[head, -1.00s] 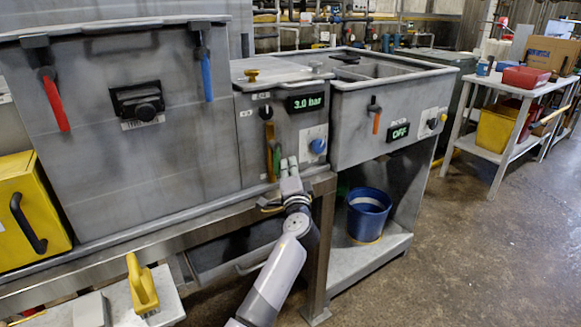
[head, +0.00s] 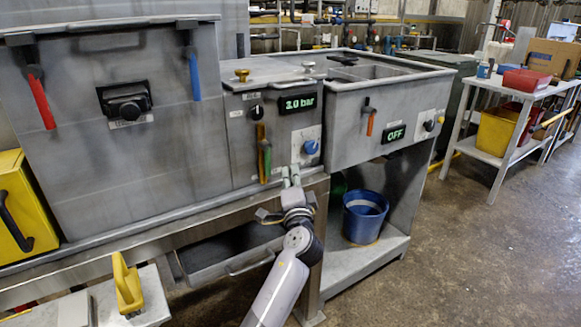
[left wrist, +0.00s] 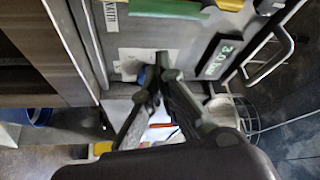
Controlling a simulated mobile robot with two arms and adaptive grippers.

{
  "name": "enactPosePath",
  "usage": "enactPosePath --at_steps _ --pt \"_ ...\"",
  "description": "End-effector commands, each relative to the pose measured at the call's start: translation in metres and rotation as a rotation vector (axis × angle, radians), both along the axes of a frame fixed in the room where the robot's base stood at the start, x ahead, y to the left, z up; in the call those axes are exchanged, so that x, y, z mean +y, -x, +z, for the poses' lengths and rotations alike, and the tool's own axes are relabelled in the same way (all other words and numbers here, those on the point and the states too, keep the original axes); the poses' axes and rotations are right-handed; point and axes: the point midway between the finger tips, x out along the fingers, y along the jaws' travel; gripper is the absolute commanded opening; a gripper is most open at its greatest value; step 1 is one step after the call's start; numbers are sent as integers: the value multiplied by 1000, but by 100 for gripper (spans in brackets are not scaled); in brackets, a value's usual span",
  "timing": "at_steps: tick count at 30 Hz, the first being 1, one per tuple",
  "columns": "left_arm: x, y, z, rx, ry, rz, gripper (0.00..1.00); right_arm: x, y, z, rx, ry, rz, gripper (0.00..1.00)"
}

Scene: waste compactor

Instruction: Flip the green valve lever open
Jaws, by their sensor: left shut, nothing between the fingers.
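The green valve lever (head: 267,163) hangs down on the front of the middle panel, next to an orange lever (head: 261,137). In the left wrist view the green lever (left wrist: 168,8) crosses the top edge, partly cut off. My left gripper (head: 291,177) is shut and empty. It is to the right of the green lever and a little below it, under the blue knob (head: 311,147), and looks apart from the lever. Its fingers (left wrist: 158,75) also show in the left wrist view, pointing toward the panel. My right gripper is not in view.
A display (head: 299,104) reading 3.0 bar sits above the knob. A red lever (head: 41,103) and a blue lever (head: 194,76) hang on the left cabinet. A metal rail (head: 150,235) runs below the panels. A blue bucket (head: 365,220) stands on the lower shelf at right.

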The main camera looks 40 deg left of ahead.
Motion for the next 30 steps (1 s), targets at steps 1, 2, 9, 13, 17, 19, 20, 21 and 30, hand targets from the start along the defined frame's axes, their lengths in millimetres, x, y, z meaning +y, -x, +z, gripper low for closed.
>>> enactPosePath --at_steps 1,2,9,13,17,19,20,21,30 --pt "-7 7 -1 0 2 -2 0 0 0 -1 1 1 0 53" --pt "-10 11 0 -1 2 -2 0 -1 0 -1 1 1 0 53" --pt "-23 26 0 0 1 -1 0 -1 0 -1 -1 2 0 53" --pt "-24 27 0 0 1 -1 0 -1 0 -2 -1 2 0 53" --pt "-24 27 0 0 1 -2 0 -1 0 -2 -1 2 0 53" --pt "-24 27 0 0 1 -2 0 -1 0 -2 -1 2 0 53" --pt "-24 27 0 0 1 -2 0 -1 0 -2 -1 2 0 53" --pt "-24 27 0 -1 0 -2 0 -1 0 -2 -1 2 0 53" --pt "-28 25 -24 32 39 -25 0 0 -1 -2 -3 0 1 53"
